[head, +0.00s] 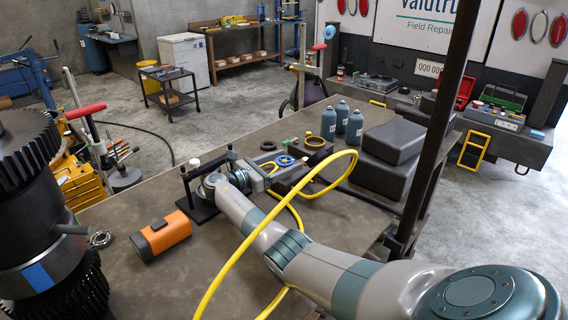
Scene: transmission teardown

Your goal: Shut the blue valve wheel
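A small blue ring (285,160), which looks like the blue valve wheel, sits on the workbench (330,215) among dark blocks and the yellow hose. My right arm reaches in from the lower right, and its gripper (268,171) is just left of the blue ring. The fingers are small and partly merged with the grey and dark parts there, so I cannot tell whether they touch the wheel or how far apart they are. My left gripper is not in view.
A yellow hose (318,172) loops over my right arm. An orange-and-black box (160,237) lies on the left of the bench. A large dark gear assembly (40,262) stands at far left. Several blue bottles (342,117) and black cases (393,142) stand right of the wheel. A dark post (437,110) rises at right.

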